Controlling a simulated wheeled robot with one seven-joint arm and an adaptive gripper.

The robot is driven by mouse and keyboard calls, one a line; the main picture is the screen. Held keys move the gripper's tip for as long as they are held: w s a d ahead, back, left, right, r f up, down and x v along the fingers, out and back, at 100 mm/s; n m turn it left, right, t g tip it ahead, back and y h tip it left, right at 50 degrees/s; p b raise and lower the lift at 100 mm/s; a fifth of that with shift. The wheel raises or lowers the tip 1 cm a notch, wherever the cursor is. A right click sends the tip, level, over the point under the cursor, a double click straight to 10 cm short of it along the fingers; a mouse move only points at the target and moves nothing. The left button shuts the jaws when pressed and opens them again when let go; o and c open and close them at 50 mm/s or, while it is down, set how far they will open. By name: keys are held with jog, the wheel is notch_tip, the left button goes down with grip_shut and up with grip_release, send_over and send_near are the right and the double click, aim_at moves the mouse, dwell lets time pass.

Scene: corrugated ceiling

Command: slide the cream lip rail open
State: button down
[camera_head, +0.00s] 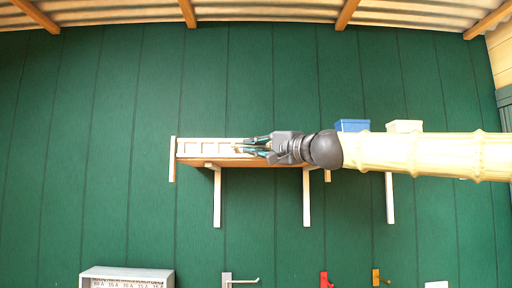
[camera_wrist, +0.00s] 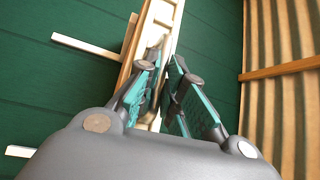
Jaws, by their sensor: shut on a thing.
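The cream lip rail (camera_head: 215,147) runs along the front of a wooden shelf high on the green wall, with a cream end piece (camera_head: 172,158) at its left end. My gripper (camera_head: 256,146) reaches in from the right, its teal-padded fingers at the rail. In the wrist view the rail (camera_wrist: 160,18) runs up and away from between the fingers. My gripper (camera_wrist: 165,110) is shut on the rail there. The fingers and palm hide part of the rail, and my arm hides its right end.
White brackets (camera_head: 217,200) hang below the wooden shelf (camera_head: 240,163). A blue box (camera_head: 352,125) and a cream box (camera_head: 404,126) stand behind my arm. A grey case (camera_head: 127,277), a white hook (camera_head: 240,280), a red hook (camera_head: 325,280) and an orange hook (camera_head: 377,277) are lower down. The wall left of the shelf is clear.

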notch_tip(320, 180, down, 6)
jog(key=b, duration=0.6)
jog(key=shift+f, duration=0.15)
jog(key=c, duration=1.5)
grip_release()
jog(key=shift+s+d, duration=0.1)
jog(key=v, duration=1.1)
jog(key=shift+s+d, duration=0.3)
